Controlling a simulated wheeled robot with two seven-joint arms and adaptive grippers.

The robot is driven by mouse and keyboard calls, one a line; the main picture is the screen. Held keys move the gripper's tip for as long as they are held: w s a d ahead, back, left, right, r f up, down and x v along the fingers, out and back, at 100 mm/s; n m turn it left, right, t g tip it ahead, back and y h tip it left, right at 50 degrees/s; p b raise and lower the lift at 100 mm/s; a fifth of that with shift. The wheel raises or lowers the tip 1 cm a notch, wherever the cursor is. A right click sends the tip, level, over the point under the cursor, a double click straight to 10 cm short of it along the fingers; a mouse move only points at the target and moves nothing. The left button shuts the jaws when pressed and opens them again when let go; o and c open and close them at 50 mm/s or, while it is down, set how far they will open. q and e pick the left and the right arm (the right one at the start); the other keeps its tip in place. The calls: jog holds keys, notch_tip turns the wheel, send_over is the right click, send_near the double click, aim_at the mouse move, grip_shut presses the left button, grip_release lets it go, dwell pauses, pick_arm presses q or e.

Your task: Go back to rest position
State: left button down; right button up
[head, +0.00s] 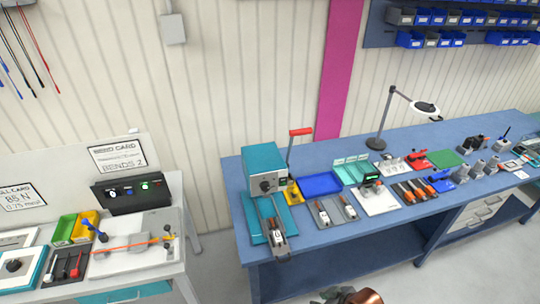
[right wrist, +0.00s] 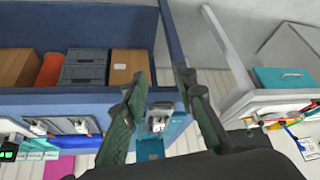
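My right gripper (right wrist: 160,78) shows in the right wrist view as two dark green fingers. Their tips are apart with nothing between them, and the blue bench lies beyond. In the head view neither gripper can be made out. A copper-coloured rounded thing with dark parts (head: 362,297) is cut off by the bottom edge there; I cannot tell what it is. My left gripper is in neither view.
A blue workbench (head: 330,229) with a teal machine (head: 264,168), trays and tools stands at the right. A white bench (head: 172,273) with a black button box (head: 132,194) stands at the left. Boxes (right wrist: 130,66) sit under the blue bench. Grey floor shows between the benches.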

jog(key=s+d+f+m+h, duration=0.2)
jog(key=s+d+m, duration=0.2)
jog(key=s+d, duration=0.45)
jog(key=s+d+f+m+h, duration=0.2)
jog(key=s+d+m, duration=0.1)
jog(key=s+d, duration=0.5)
notch_tip(320, 180, down, 39)
jog(key=s+g+b, duration=0.2)
jog(key=g+b, duration=0.1)
jog(key=b, duration=0.5)
jog(key=s+f+b, duration=0.6)
jog(key=s+f, duration=1.3)
jog(key=f, duration=0.4)
jog(key=shift+n+g+b, duration=0.3)
jog(key=shift+n+g, duration=0.1)
